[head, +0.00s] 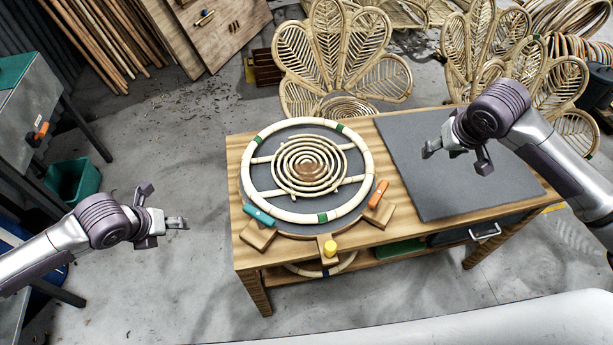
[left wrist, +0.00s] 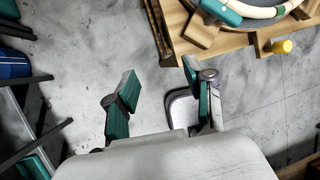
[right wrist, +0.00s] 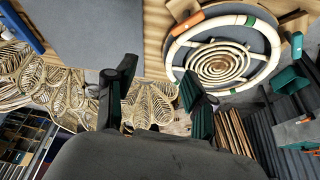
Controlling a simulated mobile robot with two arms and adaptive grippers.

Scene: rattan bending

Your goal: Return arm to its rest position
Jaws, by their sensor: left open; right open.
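In the head view my left gripper (head: 168,222) is open and empty, left of the wooden table (head: 245,150) and over the floor. In the left wrist view its fingers (left wrist: 155,90) are apart with only floor between them. My right gripper (head: 455,155) is open and empty above the dark grey mat (head: 430,190) on the right part of the table. In the right wrist view its fingers (right wrist: 160,85) are spread with nothing between them. A rattan ring (head: 255,155) with a rattan spiral (head: 310,165) inside lies on a round dark board on the table.
Orange (head: 377,194) and teal (head: 258,214) clamps and a yellow knob (head: 330,248) sit at the board's front. Rattan chairs (head: 330,60) stand behind the table. A green bin (head: 72,182) and grey machine (head: 30,100) are at the left. The mat is bare.

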